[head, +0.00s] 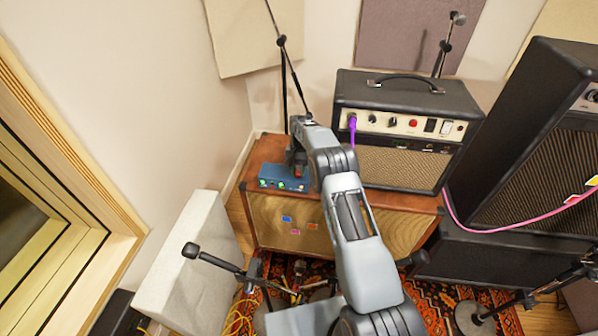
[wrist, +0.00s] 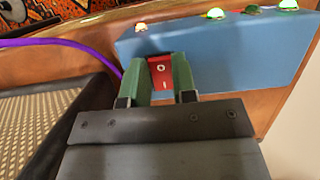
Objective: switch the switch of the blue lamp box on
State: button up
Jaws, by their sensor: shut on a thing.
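The blue lamp box (head: 268,171) sits on the left end of the brown wooden cabinet top. It also fills the upper middle of the wrist view (wrist: 225,60). A red rocker switch (wrist: 160,70), with a circle and a short bar marked in white, is on it. My gripper (head: 297,168) reaches down onto the box. In the wrist view its green fingers (wrist: 161,80) are shut on the red switch, one on each side. The lamps show along the box's edge: an orange one (wrist: 141,27), green ones (wrist: 215,13) looking lit, and one darker between them.
A black amp (head: 400,125) with knobs stands right of the box, a purple cable (head: 352,130) plugged into its front. The wooden cabinet (head: 262,220) is below. A microphone stand (head: 284,75) rises behind. A larger black speaker cabinet (head: 530,150) stands at the right.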

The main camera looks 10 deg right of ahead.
aim_at(300, 170)
jog(key=o, duration=0.9)
jog(key=shift+p+v, duration=1.8)
jog(key=shift+v, duration=4.2)
